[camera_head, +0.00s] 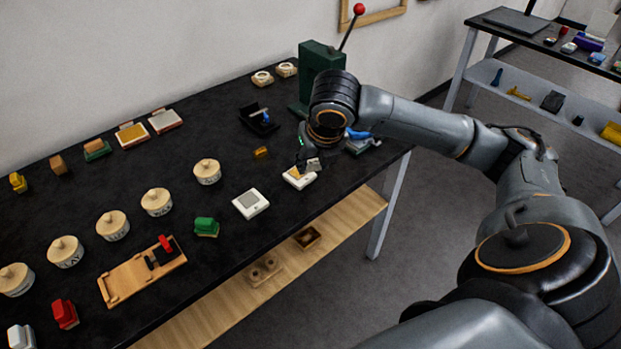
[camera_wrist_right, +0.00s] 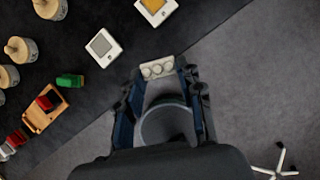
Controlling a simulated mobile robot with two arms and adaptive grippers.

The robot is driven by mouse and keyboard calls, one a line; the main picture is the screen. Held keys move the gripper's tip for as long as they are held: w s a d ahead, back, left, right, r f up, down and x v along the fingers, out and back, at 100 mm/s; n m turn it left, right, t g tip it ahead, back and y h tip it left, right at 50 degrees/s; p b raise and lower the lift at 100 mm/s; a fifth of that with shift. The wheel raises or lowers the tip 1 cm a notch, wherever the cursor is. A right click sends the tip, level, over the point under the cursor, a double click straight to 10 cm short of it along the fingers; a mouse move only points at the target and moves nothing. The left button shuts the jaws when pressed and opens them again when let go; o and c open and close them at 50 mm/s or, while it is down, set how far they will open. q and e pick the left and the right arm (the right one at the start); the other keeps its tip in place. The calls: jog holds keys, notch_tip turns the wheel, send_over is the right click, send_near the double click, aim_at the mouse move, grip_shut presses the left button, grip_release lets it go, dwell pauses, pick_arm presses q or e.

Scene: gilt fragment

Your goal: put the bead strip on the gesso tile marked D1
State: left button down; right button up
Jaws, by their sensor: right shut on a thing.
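My right gripper (camera_head: 309,158) is shut on the bead strip (camera_wrist_right: 157,68), a pale bar with round beads, in the right wrist view (camera_wrist_right: 157,76). In the head view the strip (camera_head: 313,165) shows small and partly hidden at the fingertips, by a white tile with a yellow-orange middle (camera_head: 294,182). That tile also shows at the top of the wrist view (camera_wrist_right: 147,12), apart from the strip. A second white tile with a grey middle (camera_head: 252,204) lies to its left. I cannot read D1 on either tile. My left gripper is not in view.
The black table (camera_head: 225,255) also bears several lidded pots (camera_head: 157,202), a green block (camera_head: 206,227), a wooden rack (camera_head: 120,282) and a green lever press (camera_head: 318,65). A small yellow block (camera_head: 261,152) lies behind the tiles. The table's front edge is close to the tiles.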

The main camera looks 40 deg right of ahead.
jog(key=shift+s+a+f, duration=0.2)
jog(key=shift+s, duration=0.4)
jog(key=shift+d+f, duration=0.1)
jog(key=shift+f, duration=0.1)
jog(key=p, duration=0.2)
send_near(301, 178)
jog(key=w, duration=0.1)
jog(key=w+d+f, duration=0.1)
jog(key=shift+w+p, duration=0.3)
jog(key=shift+w, duration=0.05)
jog(key=shift+w+d+f, duration=0.15)
jog(key=shift+w+f, duration=0.25)
jog(key=shift+f, duration=0.1)
notch_tip(301, 178, down, 3)
jog(key=shift+w+p, duration=0.1)
jog(key=shift+p, duration=0.65)
jog(key=shift+f, duration=0.2)
jog(key=shift+f, duration=0.15)
jog(key=o, duration=0.9)
